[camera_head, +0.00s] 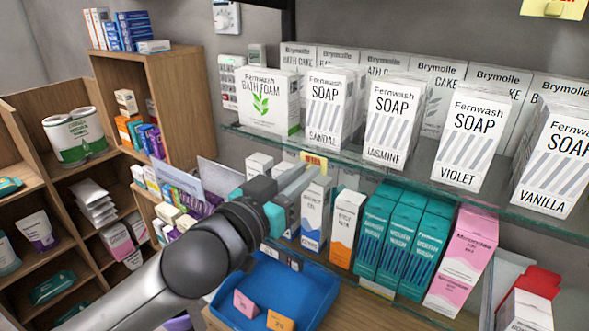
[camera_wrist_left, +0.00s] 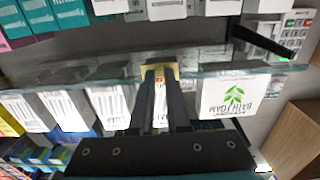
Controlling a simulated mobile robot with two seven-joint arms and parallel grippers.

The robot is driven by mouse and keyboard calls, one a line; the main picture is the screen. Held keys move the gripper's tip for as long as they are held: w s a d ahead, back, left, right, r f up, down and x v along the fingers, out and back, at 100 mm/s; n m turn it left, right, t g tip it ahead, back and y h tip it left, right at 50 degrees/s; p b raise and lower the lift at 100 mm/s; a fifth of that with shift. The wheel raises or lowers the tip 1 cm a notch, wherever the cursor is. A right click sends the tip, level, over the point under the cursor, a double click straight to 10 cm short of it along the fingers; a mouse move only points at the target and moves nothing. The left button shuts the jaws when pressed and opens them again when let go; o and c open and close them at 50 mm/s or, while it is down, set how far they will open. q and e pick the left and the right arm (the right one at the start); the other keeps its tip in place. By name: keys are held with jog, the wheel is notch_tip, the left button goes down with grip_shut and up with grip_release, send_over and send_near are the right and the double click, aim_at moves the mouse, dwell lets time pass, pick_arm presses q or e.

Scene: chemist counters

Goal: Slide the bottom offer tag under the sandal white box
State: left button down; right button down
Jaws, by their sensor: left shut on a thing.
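The sandal white box (camera_head: 325,112) stands upright on the upper glass shelf, between the bath foam box and the jasmine box. My left gripper (camera_head: 303,174) is shut on a small yellow offer tag (camera_head: 315,161) with red print. The tag is just below the front of the sandal box, by the shelf edge. In the left wrist view, which is upside down, the tag (camera_wrist_left: 163,70) sits at the fingertips, in front of the glass edge. The fingers partly cover the sandal box there. I cannot tell whether the tag touches the shelf. My right gripper is not in view.
The glass shelf (camera_head: 420,190) also holds jasmine (camera_head: 390,120), violet (camera_head: 470,140) and vanilla (camera_head: 552,165) soap boxes and the bath foam box (camera_head: 268,103). Boxes stand on a lower level close to my gripper. A blue tray (camera_head: 300,275) holds a pink and an orange tag.

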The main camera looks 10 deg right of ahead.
pick_arm(q)
jog(key=c, duration=0.9)
grip_release()
jog(key=shift+p+v, duration=2.2)
jog(key=shift+v, duration=5.4)
